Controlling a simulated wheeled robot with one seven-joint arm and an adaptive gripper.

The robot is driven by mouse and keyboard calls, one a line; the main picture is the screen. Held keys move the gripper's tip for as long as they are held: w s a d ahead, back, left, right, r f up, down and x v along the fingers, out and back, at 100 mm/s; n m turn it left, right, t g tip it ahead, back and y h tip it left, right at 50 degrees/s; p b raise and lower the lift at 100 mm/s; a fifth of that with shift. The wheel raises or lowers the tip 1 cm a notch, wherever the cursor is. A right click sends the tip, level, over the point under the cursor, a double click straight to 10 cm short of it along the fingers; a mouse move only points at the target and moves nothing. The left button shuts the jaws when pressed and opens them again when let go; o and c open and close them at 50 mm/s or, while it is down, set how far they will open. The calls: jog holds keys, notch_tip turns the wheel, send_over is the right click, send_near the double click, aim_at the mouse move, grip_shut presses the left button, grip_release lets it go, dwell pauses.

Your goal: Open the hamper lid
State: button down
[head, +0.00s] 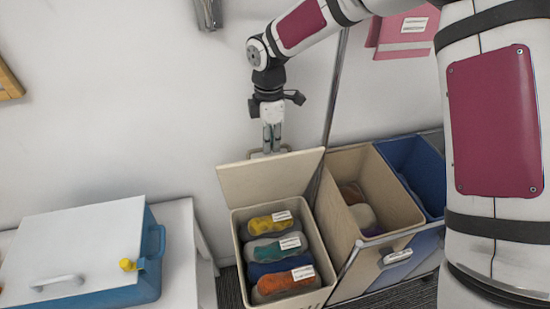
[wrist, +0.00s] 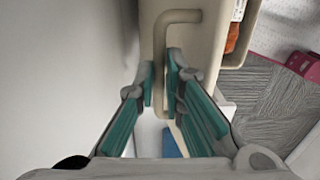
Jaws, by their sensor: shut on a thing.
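The hamper (head: 237,236) is a cream bin in the middle of the head view, with rolled coloured items inside. Its cream lid (head: 265,180) is swung up off the opening and stands raised at the back, near the wall. My gripper (head: 272,146) points down at the lid's upper edge. It is shut on the lid's cream bar handle (wrist: 182,16), which runs between the green-padded fingers (wrist: 163,82) in the wrist view. Part of the handle is hidden by the fingers.
An open beige bin (head: 393,190) and a blue bin (head: 422,165) stand right of the hamper in a metal frame. A blue box with a white lid (head: 75,245) sits on a white table (head: 182,235) at left. The white wall is close behind my gripper.

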jog(key=shift+w+f, duration=0.1)
jog(key=shift+w, duration=0.15)
jog(key=c, duration=1.7)
grip_release()
